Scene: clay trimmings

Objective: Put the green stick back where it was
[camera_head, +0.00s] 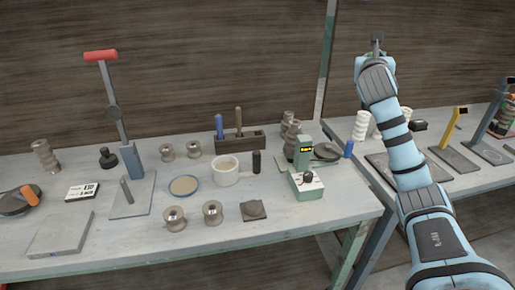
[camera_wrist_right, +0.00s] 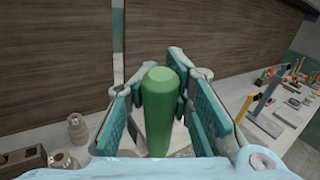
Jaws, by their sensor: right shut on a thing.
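The green stick (camera_wrist_right: 160,112) stands upright between the finger pads of my right gripper (camera_wrist_right: 165,105) in the right wrist view, and the gripper is shut on it. In the head view my right gripper (camera_head: 376,52) is raised high in front of the wooden wall, above the right part of the benches. I cannot make out the stick's green there. A dark wooden rack (camera_head: 240,142) at the back of the left bench holds a blue-handled tool (camera_head: 219,127) and a brown-handled tool (camera_head: 238,122). My left gripper is not in view.
The left bench (camera_head: 310,212) also carries a white pot (camera_head: 226,176), several spools, a green device with a display (camera_head: 303,153) and a red-handled press (camera_head: 100,56). A green post (camera_head: 327,60) rises behind the benches. The right bench holds dark plates and stands.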

